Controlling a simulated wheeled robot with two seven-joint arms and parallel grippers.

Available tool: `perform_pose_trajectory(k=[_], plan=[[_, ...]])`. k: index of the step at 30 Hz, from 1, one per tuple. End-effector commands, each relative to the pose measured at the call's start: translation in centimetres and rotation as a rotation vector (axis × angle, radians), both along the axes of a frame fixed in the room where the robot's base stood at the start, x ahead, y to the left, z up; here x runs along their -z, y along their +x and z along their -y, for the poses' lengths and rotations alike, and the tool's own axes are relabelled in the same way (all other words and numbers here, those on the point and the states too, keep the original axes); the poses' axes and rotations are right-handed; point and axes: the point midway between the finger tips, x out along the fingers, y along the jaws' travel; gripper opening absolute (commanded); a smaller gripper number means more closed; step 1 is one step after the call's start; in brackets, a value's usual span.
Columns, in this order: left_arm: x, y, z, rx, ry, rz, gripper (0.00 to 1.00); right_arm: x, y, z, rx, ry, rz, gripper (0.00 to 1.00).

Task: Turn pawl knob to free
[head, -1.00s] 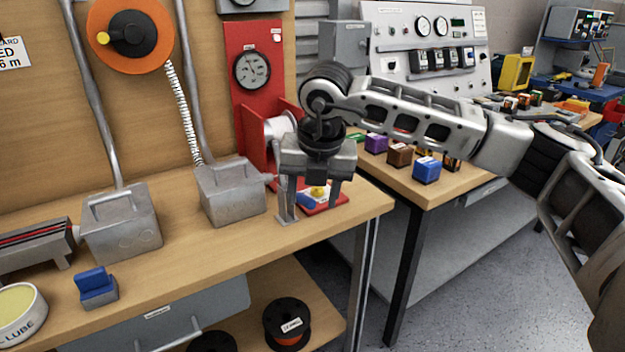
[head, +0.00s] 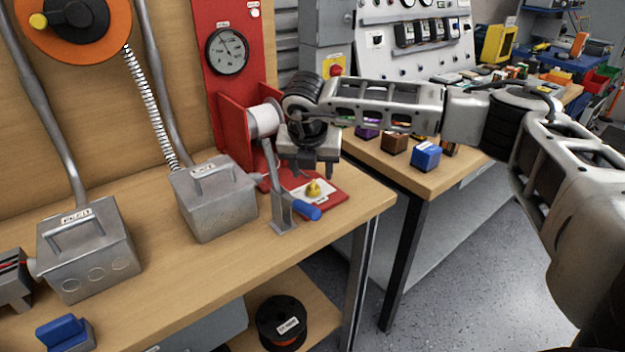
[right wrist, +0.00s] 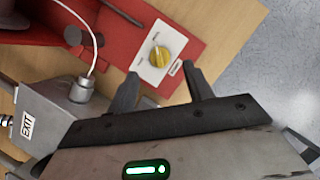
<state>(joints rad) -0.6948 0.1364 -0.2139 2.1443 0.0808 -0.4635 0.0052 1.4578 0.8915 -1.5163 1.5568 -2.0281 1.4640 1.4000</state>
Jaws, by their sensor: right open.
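The pawl knob (head: 314,187) is a small yellow knob on a pale plate, on the red base at the right end of the near bench. In the right wrist view the yellow knob (right wrist: 159,56) sits on its white plate just beyond the fingertips, roughly between them. My right gripper (head: 311,172) is open and empty, pointing down above the red base, a little behind and above the knob. Its two fingers (right wrist: 160,80) show apart in the right wrist view, not touching the knob. My left gripper is not in view.
A blue-handled crank (head: 305,210) on a grey bracket stands just in front of the knob. A red stand (head: 228,95) with a gauge and white spool rises behind. A grey EXIT box (head: 213,200) is left of it. Free bench lies in front.

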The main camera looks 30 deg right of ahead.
Motion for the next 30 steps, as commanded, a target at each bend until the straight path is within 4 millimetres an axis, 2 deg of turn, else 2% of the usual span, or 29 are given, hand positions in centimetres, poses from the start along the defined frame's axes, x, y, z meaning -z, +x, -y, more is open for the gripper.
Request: perform_pose_trajectory(k=[3, 9, 21, 26, 30], plan=[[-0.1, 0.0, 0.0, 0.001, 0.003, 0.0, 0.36, 2.1, 0.7, 0.6, 0.002, -0.001, -0.002, 0.51], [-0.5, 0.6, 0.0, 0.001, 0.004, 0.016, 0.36, 4.4, 1.4, 1.2, 0.0, -0.001, -0.001, 0.51], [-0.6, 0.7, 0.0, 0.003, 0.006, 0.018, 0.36, 5.0, 1.6, 1.3, 0.0, 0.001, 0.001, 0.51], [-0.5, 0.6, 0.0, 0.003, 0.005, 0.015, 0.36, 5.0, 1.6, 1.3, 0.0, 0.0, 0.0, 0.07], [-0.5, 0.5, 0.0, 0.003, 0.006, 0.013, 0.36, 5.0, 1.6, 1.3, -0.001, 0.0, 0.0, 0.07]])
